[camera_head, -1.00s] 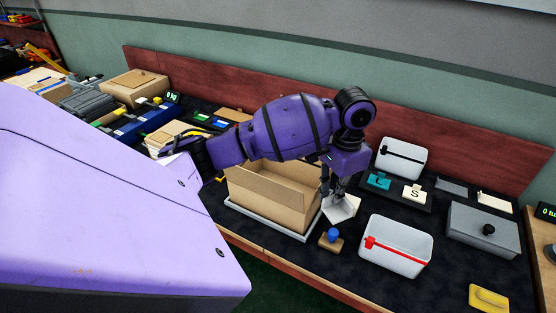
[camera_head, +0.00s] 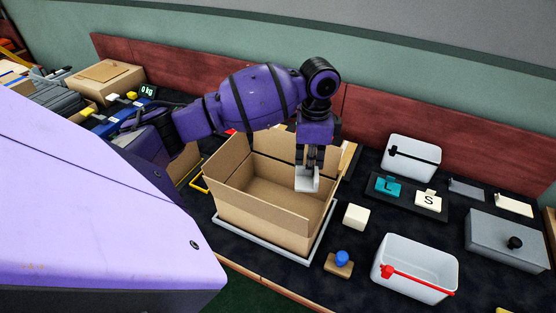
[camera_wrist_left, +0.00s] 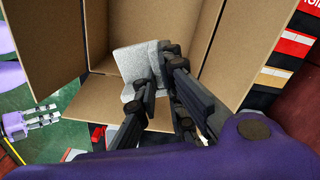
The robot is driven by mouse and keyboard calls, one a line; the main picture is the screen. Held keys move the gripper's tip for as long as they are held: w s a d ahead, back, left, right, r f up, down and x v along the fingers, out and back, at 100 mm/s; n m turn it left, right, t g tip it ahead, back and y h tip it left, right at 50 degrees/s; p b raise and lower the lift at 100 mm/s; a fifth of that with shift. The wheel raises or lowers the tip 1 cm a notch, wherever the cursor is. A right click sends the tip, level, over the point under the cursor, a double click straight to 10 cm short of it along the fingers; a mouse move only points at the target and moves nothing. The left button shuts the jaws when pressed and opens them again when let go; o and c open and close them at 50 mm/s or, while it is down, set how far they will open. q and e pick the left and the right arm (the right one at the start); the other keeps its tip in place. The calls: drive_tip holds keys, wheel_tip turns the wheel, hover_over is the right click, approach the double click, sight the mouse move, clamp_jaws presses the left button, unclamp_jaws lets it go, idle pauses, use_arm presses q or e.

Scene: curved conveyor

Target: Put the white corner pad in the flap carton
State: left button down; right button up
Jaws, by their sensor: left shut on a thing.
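My left gripper (camera_head: 308,165) is shut on the white corner pad (camera_head: 306,182), which hangs below its fingers. The flap carton (camera_head: 265,215) is an open brown box with its flaps up, on a grey plate. In the head view the pad overlaps the carton's right part. The pad's exact height against the rim is hard to tell. My right gripper is not seen.
An off-white block (camera_head: 356,216) and a wooden block with a blue knob (camera_head: 339,264) stand right of the carton. A white bin with a red clip (camera_head: 415,266), another with a black clip (camera_head: 411,158) and a grey lidded box (camera_head: 507,243) are farther right.

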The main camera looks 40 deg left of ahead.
sight(308, 179)
use_arm(q)
wheel_tip(308, 179, down, 18)
drive_tip(key=shift+d+f+b, duration=0.1)
drive_tip(key=shift+b, duration=0.55)
drive_tip(key=c, duration=2.3)
unclamp_jaws()
drive_tip(key=o, duration=0.5)
drive_tip(key=shift+c, duration=0.2)
wheel_tip(308, 179, up, 12)
drive_tip(key=shift+r+p, duration=0.15)
drive_tip(key=shift+p, duration=0.35)
